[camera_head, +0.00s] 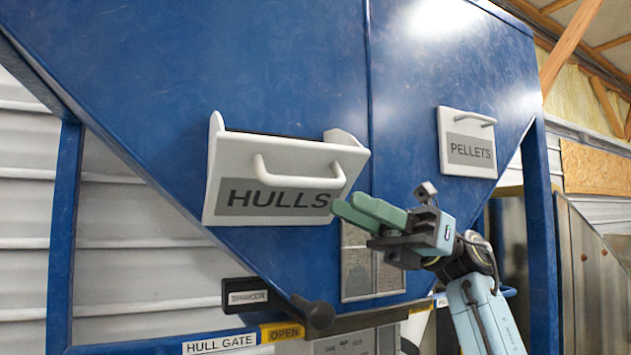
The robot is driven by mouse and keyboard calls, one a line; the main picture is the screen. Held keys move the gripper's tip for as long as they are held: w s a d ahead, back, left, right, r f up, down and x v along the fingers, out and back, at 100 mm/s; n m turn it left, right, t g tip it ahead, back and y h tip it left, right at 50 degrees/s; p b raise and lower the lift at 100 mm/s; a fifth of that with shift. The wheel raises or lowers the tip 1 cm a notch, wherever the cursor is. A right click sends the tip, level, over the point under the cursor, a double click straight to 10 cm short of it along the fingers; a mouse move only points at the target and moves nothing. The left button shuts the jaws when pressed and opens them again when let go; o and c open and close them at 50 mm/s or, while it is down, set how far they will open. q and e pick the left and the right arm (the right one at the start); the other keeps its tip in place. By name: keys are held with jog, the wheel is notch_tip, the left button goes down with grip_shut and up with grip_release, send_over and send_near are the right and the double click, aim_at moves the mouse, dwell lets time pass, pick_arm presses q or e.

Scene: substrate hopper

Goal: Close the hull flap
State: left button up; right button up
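The hull flap (225,170) is a white panel labelled HULLS on the blue hopper (290,60). It is tilted outward at the top, with a dark gap behind its upper edge and side cheeks showing. A white bar handle (300,182) runs across its front. My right gripper (352,212) has green fingers and comes in from the lower right. Its fingertips are at the flap's lower right corner in the picture; I cannot tell whether they touch it. The two fingers lie close together, and nothing shows between them. My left gripper is not in view.
The PELLETS flap (467,130) to the right sits flat against the hopper. Below are a SHAKER box (245,294), a black knob (318,314) and the HULL GATE bar (165,346) with a yellow OPEN label (283,332). A blue post (64,230) stands at left.

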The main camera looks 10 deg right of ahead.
aim_at(316, 189)
jog(key=p+x, duration=0.1)
jog(key=x, duration=0.5)
jog(key=shift+a+r, duration=0.15)
jog(key=shift+a, duration=0.15)
grip_shut()
